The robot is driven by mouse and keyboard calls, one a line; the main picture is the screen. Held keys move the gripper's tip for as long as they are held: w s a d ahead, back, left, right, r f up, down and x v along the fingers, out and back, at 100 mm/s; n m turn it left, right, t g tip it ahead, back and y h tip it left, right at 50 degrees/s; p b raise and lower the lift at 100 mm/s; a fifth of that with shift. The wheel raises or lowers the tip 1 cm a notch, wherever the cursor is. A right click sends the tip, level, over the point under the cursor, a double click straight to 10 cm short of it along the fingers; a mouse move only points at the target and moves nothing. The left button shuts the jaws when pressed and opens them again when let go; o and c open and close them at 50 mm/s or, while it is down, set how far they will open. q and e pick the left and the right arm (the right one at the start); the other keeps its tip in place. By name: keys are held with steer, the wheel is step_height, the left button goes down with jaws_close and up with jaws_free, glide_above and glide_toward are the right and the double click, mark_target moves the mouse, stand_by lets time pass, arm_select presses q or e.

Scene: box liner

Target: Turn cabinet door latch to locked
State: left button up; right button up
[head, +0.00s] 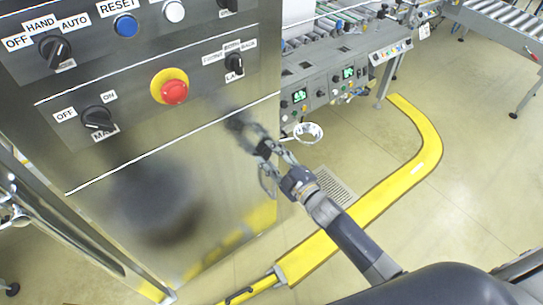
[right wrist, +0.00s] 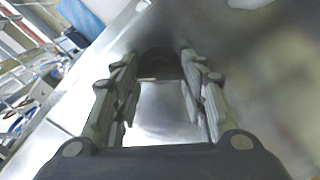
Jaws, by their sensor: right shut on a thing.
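The cabinet door (head: 100,185) is a shiny metal panel that fills the left of the head view. My right gripper (head: 268,163) is at the door's right part, below the selector switches. Its fingers are shut on the dark latch (right wrist: 160,62), which shows between the fingertips in the right wrist view. In the head view the fingers mostly cover the latch, and I cannot read its angle or any lock marking. My left gripper is not in view.
Above the latch the panel carries a red emergency button (head: 174,92) on a yellow ring, a blue reset button (head: 125,26) and several black selector switches. A conveyor machine (head: 345,75) stands behind the cabinet. A yellow floor strip (head: 415,135) curves at the right.

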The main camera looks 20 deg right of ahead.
steer(key=n+b, duration=0.1)
steer(key=n, duration=0.2)
steer(key=shift+f+n, duration=0.15)
steer(key=shift+n, duration=0.15)
steer(key=shift+n+b, duration=0.55)
steer(key=shift+n, duration=1.25)
steer(key=o, duration=1.1)
steer(key=shift+c, duration=0.2)
steer(key=v, duration=1.2)
